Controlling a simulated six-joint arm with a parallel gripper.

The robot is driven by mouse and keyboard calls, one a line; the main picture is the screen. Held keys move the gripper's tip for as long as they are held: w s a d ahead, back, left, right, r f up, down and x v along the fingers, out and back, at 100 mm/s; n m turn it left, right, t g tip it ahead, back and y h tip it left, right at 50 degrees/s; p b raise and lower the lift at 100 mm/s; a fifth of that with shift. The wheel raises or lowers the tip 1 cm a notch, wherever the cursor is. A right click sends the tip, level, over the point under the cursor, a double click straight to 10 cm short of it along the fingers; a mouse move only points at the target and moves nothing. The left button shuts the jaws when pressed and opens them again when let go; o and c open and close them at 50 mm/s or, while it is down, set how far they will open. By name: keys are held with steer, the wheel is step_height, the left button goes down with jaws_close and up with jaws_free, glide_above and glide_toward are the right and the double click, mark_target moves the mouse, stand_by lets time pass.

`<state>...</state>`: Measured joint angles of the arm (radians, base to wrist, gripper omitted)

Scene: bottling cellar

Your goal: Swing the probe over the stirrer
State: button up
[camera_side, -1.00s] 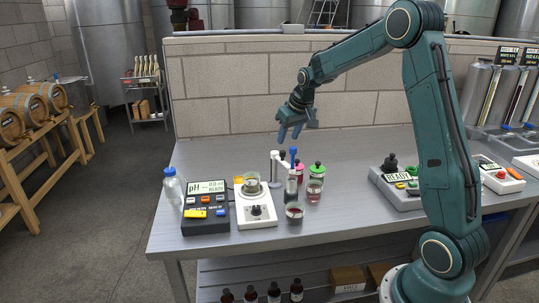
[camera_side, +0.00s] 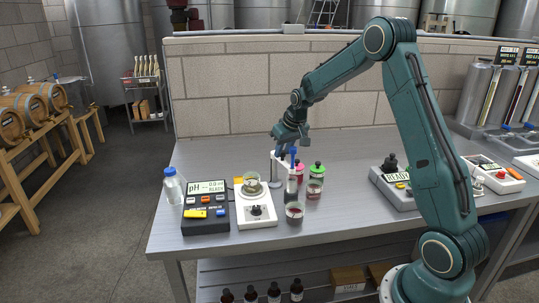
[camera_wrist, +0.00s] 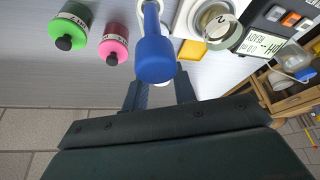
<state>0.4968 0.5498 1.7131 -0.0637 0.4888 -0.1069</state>
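The probe has a blue cap (camera_side: 293,153) and hangs from a white stand (camera_side: 275,178) just right of the stirrer; its lower end is hard to make out among the glassware. The white stirrer (camera_side: 256,214) bears a small glass beaker (camera_side: 252,186). In the wrist view the blue cap (camera_wrist: 153,62) lies just ahead of my gripper (camera_wrist: 161,88), whose two fingers are spread with a gap between them. The beaker on the stirrer also shows there (camera_wrist: 218,28), right of the cap. In the side view my gripper (camera_side: 287,155) is beside the cap; contact cannot be told.
A green-capped jar (camera_side: 316,181), a pink-capped bottle (camera_wrist: 113,45) and a small glass with dark red liquid (camera_side: 294,213) crowd the probe.

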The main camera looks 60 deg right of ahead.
jaws_close()
steer(key=shift+a, duration=0.15)
steer(key=w+a+m+g+h, duration=0.2)
steer(key=w+a+m+g, duration=0.1)
steer(key=m, duration=1.1)
steer(key=shift+w+g+h, duration=0.4)
steer(key=shift+w+g, duration=0.3)
steer(key=shift+w, duration=0.7)
